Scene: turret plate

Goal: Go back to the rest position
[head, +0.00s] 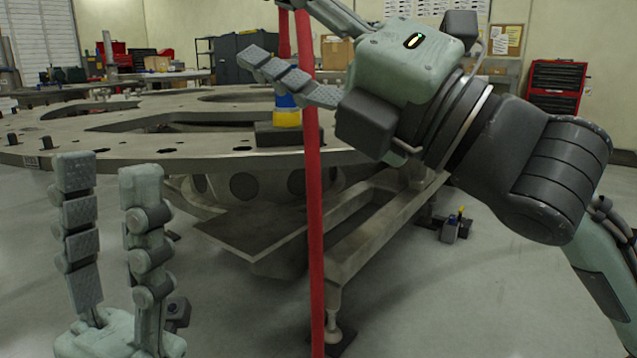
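My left gripper (108,175) is at the lower left with its fingers pointing up. The fingers stand apart with nothing between them, so it is open, below and in front of the plate's rim. My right gripper (275,25) is at the top centre, its fingers pointing left. The fingers look spread apart; the upper one is partly cut off by the top edge. A long red strap (313,230) runs vertically past its fingers, and I see no finger closed around it. The large grey turret plate (60,135) lies behind both grippers.
A blue and yellow fitting (287,110) stands on a dark block on the plate, under a second red strap piece (284,40). A metal stand (355,225) supports the plate. A red tool cabinet (556,88) stands behind. The front floor is clear.

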